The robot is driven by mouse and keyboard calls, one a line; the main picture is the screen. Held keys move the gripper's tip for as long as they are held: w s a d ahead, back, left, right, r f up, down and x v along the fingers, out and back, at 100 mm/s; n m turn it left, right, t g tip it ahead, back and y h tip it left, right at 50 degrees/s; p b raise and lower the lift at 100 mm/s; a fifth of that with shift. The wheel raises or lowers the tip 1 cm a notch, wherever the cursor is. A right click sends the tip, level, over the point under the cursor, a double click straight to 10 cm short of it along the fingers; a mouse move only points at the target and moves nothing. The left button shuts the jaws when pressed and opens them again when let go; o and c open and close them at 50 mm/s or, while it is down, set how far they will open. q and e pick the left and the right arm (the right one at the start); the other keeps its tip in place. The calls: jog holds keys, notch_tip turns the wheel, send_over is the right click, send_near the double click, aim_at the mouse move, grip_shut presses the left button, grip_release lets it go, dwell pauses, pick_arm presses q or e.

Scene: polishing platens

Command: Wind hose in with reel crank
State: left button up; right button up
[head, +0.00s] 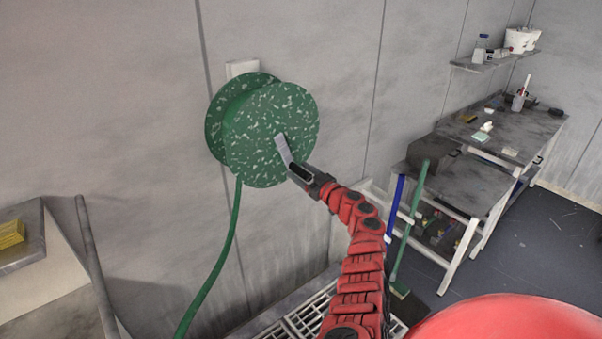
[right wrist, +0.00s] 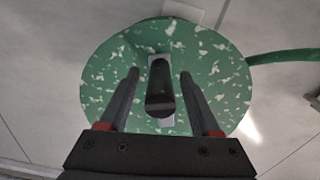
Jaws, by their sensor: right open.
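The green speckled hose reel (head: 270,130) is mounted on the wall in the head view. Its grey crank arm (head: 283,149) runs from the reel's middle down to a dark handle. The green hose (head: 219,265) hangs from the reel's underside and runs down to the left. My right gripper (head: 297,173) is at the crank handle. In the right wrist view the dark handle (right wrist: 160,92) lies between the two open fingers, with a gap on each side, in front of the reel's face (right wrist: 103,80). My left gripper is out of view.
A grey shelf unit (head: 462,180) and a wall shelf (head: 497,60) with containers stand at the right. A green broom (head: 408,225) and a blue pole lean near it. A bench corner (head: 35,270) is at the left. A grated surface lies below the reel.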

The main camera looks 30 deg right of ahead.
grip_shut()
dwell(1.4)
